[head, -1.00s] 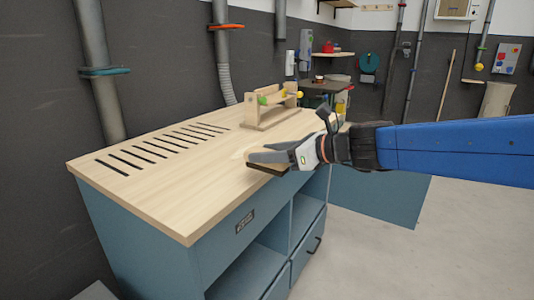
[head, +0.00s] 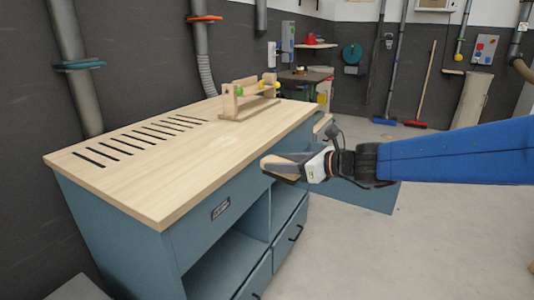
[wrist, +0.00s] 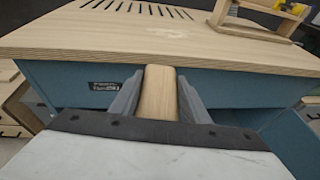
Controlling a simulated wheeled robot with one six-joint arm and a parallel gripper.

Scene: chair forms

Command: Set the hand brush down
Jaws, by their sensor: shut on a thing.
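In the wrist view the brush's wooden handle (wrist: 158,95) sits between my two grey fingers (wrist: 160,98). The brush is in the air, just off the front right edge of the workbench (head: 150,190) in the head view. Its bristles are mostly hidden. The pale wooden bench top also shows beyond the fingers in the wrist view (wrist: 150,40).
A wooden frame (head: 248,102) with green and yellow knobs stands at the back of the bench top. Dark slots (head: 150,137) run along its left side. The middle and front of the top are bare. Open shelves and drawers (head: 275,235) lie below.

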